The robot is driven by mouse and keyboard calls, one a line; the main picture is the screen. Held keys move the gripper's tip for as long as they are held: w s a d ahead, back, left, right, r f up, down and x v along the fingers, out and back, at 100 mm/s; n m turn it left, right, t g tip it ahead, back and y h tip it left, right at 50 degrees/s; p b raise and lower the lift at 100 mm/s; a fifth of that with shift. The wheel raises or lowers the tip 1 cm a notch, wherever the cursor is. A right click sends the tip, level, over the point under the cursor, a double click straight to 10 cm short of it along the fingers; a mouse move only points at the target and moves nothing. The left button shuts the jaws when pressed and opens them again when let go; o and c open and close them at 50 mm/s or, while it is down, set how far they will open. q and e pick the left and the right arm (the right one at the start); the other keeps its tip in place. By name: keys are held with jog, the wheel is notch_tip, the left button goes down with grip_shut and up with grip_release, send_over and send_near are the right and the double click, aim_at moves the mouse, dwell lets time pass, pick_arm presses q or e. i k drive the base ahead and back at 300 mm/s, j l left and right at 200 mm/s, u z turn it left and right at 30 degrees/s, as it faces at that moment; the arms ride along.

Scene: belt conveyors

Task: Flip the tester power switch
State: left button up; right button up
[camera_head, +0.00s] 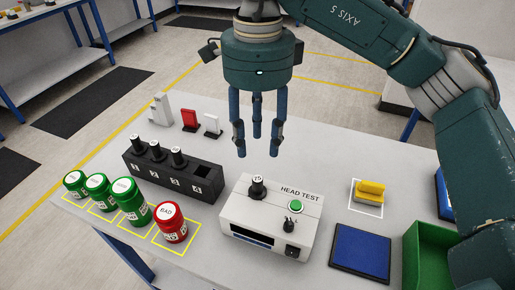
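The white HEAD TEST tester (262,228) stands on the grey table. A black rocker switch (292,252) sits at its front right corner; I cannot tell its position. A small black lever (290,224) stands behind it, near a round green button (295,206). A black-topped cylinder (257,188) stands upright on the tester's left part. My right gripper (257,142) points down above and behind the tester, its three fingers apart and empty. It touches nothing that I can see. My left gripper is not in view.
Left of the tester are a black rack (172,177) with dark cylinders, green jars (130,202) and a red BAD jar (171,223). To the right are a yellow object (371,192), a blue pad (361,253) and a green bin (425,262).

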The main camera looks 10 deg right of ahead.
aim_at(291, 252)
jog(key=k+j, duration=0.15)
jog(key=k, duration=0.35)
jog(key=k+j, duration=0.15)
jog(key=k, duration=0.35)
jog(key=k+j, duration=0.15)
jog(key=k, duration=0.3)
